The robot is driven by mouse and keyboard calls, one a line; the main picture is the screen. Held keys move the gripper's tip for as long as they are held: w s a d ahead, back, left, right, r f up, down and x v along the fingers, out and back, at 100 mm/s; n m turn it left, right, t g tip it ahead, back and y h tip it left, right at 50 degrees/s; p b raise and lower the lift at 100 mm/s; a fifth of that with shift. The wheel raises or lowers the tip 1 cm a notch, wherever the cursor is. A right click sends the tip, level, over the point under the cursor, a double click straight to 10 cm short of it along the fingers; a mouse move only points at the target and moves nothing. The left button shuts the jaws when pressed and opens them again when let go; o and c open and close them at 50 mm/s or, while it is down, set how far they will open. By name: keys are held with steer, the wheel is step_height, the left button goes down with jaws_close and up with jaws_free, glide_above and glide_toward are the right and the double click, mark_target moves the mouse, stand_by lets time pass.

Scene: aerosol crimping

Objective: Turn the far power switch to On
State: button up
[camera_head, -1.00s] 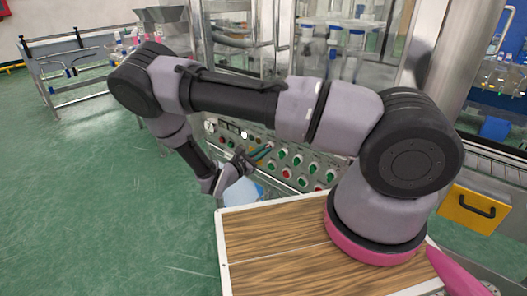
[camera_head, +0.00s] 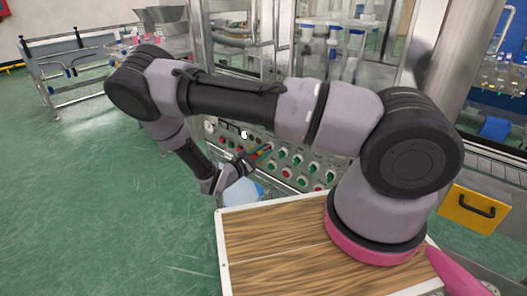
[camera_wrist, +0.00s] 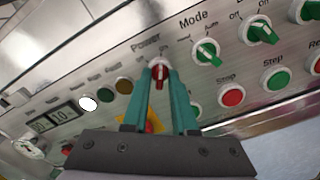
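A red rotary power switch (camera_wrist: 160,74) sits under the "Power" label on the metal control panel (camera_wrist: 112,52) in the wrist view. Its handle stands roughly upright in that picture; the small position marks are too blurred to read. My gripper (camera_wrist: 160,80) has two green fingers, with the tips on either side of the red switch. The fingers are apart and look open around it; contact is not clear. In the head view my gripper (camera_head: 262,154) is at the panel's front, and the switch cannot be made out there.
A yellow plate with a red button (camera_wrist: 150,126) shows partly between the fingers. Meters (camera_wrist: 64,113) and indicator lamps (camera_wrist: 88,104) are to the left.

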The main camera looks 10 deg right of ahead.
steer(key=shift+o, duration=0.3)
steer(key=v, duration=1)
steer(key=shift+s+a, duration=0.2)
steer(key=shift+a, duration=0.15)
steer(key=s+d+r+m+g+y, duration=0.1)
steer(key=d+r+m+g+y, duration=0.3)
steer(key=r, duration=0.4)
steer(key=s+d+r+m+g+y, duration=0.2)
steer(key=r+m+g, duration=0.2)
steer(key=r+m, duration=0.3)
steer(key=s+d+r+m+g+y, duration=0.1)
steer(key=d+r+m+g+y, duration=0.25)
steer(key=r, duration=0.55)
steer(key=s+d+r+m+t+y, duration=0.2)
steer(key=s+r, duration=0.4)
steer(key=r, duration=0.4)
steer(key=s+d+r+m+t+y, duration=0.3)
steer(key=s+r+m+t+y, duration=0.2)
steer(key=r, duration=0.6)
steer(key=shift+s+r+m+t, duration=0.3)
steer(key=shift+m+t, duration=0.25)
steer(key=shift+m, duration=0.3)
steer(key=shift+s+d, duration=0.1)
steer(key=shift+d, duration=0.05)
